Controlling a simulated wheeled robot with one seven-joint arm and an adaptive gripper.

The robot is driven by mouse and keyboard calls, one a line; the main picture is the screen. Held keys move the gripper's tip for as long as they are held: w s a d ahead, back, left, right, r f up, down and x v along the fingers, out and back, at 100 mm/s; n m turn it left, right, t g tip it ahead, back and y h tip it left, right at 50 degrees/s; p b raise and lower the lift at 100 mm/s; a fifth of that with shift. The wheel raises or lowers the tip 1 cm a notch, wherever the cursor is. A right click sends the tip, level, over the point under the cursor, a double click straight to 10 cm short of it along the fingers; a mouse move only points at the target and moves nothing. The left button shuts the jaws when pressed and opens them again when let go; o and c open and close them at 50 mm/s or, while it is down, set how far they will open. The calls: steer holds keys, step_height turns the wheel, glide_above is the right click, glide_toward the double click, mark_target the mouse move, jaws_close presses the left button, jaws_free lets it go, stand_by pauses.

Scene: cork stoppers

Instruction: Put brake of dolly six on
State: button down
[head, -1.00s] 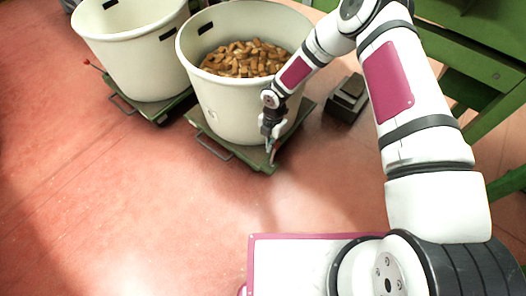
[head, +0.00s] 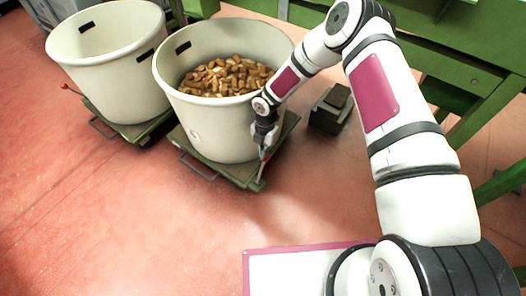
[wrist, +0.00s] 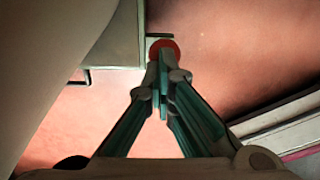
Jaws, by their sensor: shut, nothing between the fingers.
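A green dolly (head: 214,171) carries a cream tub (head: 205,120) of cork stoppers (head: 226,77). No number is readable on it. My gripper (head: 264,151) is low beside the tub, over the dolly's front right corner, pointing down. A thin reddish lever (head: 262,172) shows at that corner, right by the fingertips. In the wrist view, my gripper (wrist: 161,78) has its fingers together with nothing between them. A red round knob (wrist: 163,46) lies just beyond the fingertips and is partly hidden by them. I cannot tell whether they touch.
A second dolly (head: 152,131) with an empty-looking cream tub (head: 112,75) stands at left; its red-tipped lever (head: 69,88) sticks out. A dark block (head: 331,110) lies right of the near dolly. A green frame (head: 470,75) fills the right back.

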steer(key=shift+d+f, duration=0.1)
steer(key=shift+d, duration=0.15)
step_height(320, 180, up, 12)
steer(key=w, duration=0.1)
stand_by(0.4)
stand_by(0.4)
